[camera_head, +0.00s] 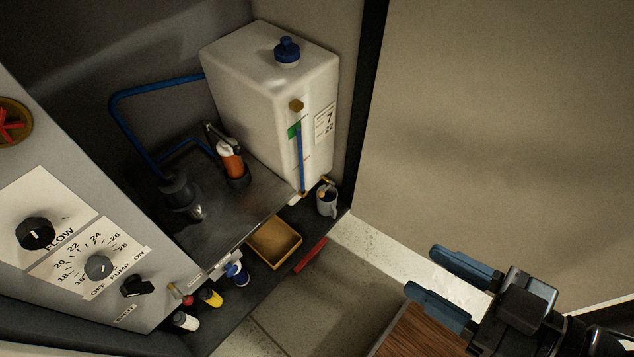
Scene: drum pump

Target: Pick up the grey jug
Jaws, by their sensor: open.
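The small grey jug (327,201) stands on the dark ledge at the foot of the white tank, below a small brass tap at the tank's lower front corner. It looks upright, and its open top faces up. My gripper (437,279) is at the lower right of the view. Its two blue-padded fingers are apart with nothing between them. It is well to the right of the jug and in front of it, not touching it.
A white tank (261,104) with a blue cap stands behind the jug. A wooden surface (415,334) is below my gripper. A dark post rises right of the tank.

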